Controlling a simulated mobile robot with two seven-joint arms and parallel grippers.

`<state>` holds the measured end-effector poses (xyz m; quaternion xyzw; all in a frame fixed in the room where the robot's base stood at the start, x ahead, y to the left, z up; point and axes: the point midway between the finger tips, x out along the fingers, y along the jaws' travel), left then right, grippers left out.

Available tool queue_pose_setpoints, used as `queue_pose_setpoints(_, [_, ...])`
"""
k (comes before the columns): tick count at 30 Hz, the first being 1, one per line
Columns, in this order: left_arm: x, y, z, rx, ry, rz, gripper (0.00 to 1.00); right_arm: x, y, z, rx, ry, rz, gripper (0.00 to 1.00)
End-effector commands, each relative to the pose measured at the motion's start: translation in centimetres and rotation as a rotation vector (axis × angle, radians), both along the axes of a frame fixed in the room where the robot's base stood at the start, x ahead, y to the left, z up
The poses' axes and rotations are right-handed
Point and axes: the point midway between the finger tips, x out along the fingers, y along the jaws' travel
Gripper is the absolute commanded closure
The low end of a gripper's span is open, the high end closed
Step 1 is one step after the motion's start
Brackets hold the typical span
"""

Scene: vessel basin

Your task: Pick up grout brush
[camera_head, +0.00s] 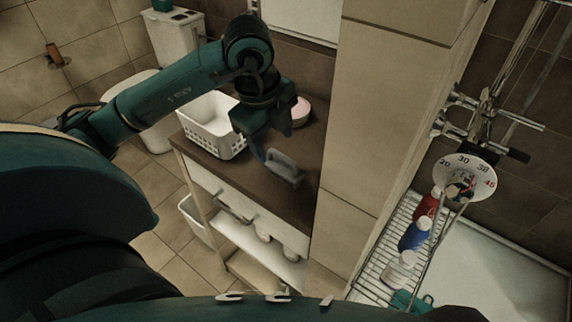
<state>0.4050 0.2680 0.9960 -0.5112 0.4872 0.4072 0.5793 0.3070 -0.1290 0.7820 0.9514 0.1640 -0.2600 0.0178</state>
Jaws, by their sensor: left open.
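My left gripper (270,143) is open, just above and slightly left of the brush in the picture. Its fingers point down and partly overlap the brush's upper end. I cannot tell whether a finger touches the brush; it does not look held. My right gripper is not in view.
A white perforated basket (213,128) stands left of the gripper, and a round pinkish tub (301,112) stands behind it. A tiled wall (372,130) rises close on the right. Beyond it, a wire rack (377,262) holds bottles. A toilet (160,115) stands at the back left.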

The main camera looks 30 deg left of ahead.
Motion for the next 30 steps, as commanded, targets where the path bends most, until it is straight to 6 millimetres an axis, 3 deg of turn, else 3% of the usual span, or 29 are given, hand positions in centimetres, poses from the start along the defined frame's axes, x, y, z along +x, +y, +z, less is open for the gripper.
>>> queue_pose_setpoints(4, [0.5,-0.1,-2.7,-0.001,0.003,0.0,0.43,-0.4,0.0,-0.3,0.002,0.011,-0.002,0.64])
queue_pose_setpoints(13, [1.2,-0.4,-5.1,-0.003,0.003,-0.004,0.43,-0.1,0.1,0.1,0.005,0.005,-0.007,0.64])
queue_pose_setpoints(21, [2.3,-0.6,-8.6,-0.004,0.002,-0.003,0.43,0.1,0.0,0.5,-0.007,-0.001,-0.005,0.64])
queue_pose_setpoints(30, [2.4,-0.6,-9.1,-0.003,0.0,-0.004,0.43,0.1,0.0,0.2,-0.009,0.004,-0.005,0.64])
